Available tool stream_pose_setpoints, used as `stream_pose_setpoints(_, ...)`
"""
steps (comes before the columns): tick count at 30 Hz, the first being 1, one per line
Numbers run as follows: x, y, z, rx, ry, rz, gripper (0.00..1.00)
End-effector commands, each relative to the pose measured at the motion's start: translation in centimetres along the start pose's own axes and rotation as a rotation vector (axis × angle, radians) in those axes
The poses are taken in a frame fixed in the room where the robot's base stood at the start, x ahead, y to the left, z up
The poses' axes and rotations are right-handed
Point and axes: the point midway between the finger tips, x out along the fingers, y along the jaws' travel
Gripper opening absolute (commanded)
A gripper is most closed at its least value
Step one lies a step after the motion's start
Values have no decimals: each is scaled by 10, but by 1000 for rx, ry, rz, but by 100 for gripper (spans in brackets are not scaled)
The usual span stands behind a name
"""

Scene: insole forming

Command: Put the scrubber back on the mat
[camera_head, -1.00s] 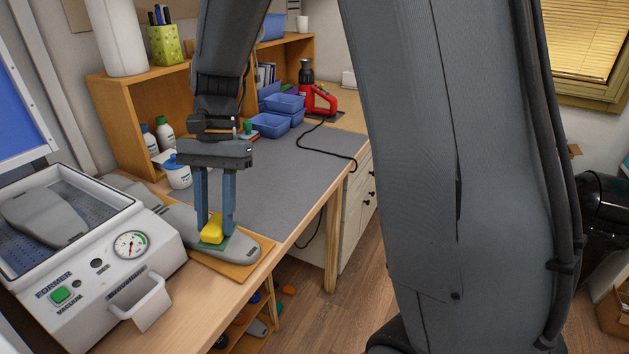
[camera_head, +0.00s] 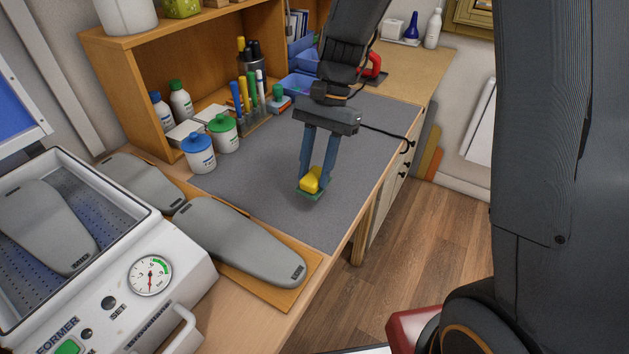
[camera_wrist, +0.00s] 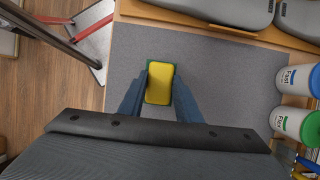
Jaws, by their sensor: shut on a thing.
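The scrubber (camera_head: 311,181) is a yellow block with a green pad underneath. My gripper (camera_head: 314,178) is shut on it, one finger on each side. In the head view it is over the grey mat (camera_head: 240,185); I cannot tell whether the pad touches the mat. In the wrist view the scrubber (camera_wrist: 159,84) sits between the fingertips, with the mat (camera_wrist: 225,70) all around it. The pad shows only as a thin green edge there.
Grey insole forms (camera_head: 235,240) lie on a wooden board left of the mat. Jars with blue (camera_head: 198,152) and green (camera_head: 223,132) lids stand at the mat's back edge, near a pen holder (camera_head: 254,120). The white forming machine (camera_head: 150,275) is at front left. The mat around the scrubber is clear.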

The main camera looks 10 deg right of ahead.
Motion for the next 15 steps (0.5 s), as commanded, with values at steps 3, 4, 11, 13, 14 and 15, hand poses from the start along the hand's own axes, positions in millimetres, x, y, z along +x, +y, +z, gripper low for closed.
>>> stream_pose_setpoints(3, 11, 1, -3, 2, -3, 4, 10)
stream_pose_setpoints(4, 15, 1, -5, 2, -3, 4, 10)
stream_pose_setpoints(11, 38, 0, -14, -2, -1, 2, 10)
stream_pose_setpoints(13, 38, -1, -14, -3, 0, 2, 10)
stream_pose_setpoints(14, 38, -1, -14, -3, 0, 2, 10)
stream_pose_setpoints(15, 38, -1, -14, -3, 0, 2, 10)
